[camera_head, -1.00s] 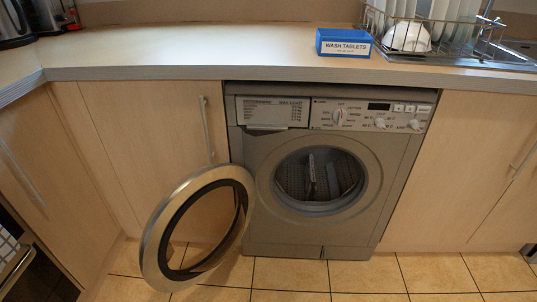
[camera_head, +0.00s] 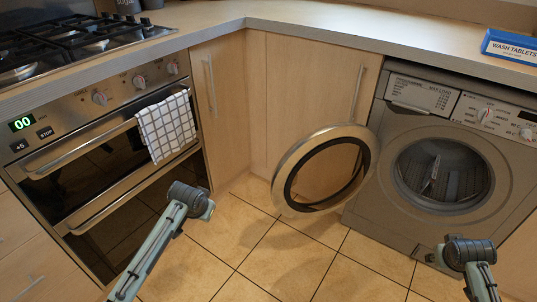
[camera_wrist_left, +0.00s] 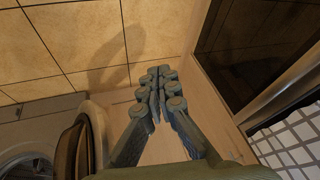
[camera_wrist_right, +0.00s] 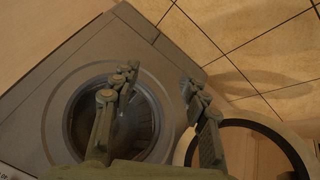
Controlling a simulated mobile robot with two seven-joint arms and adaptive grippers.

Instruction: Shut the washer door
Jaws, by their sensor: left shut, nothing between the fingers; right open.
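The washer door (camera_head: 286,165), a round metal-rimmed ring, stands wide open to the left of the washer (camera_head: 400,215) in the head view. The washer's round opening (camera_head: 440,172) is uncovered, with the drum showing inside. In the left wrist view my left gripper (camera_wrist_left: 158,78) is shut and empty; the door (camera_wrist_left: 98,125) shows to its left, apart from it. In the right wrist view my right gripper (camera_wrist_right: 160,78) is open and empty in front of the washer face, with the door ring (camera_wrist_right: 285,138) at lower right. Neither gripper's fingers show clearly in the head view.
An oven (camera_head: 110,150) with a checked towel (camera_head: 167,128) on its handle stands at the left. Cabinets (camera_head: 300,85) fill the corner under the worktop (camera_head: 330,35). Tiled floor (camera_head: 270,255) is clear in front. A blue wash tablets box (camera_head: 510,47) sits on the worktop.

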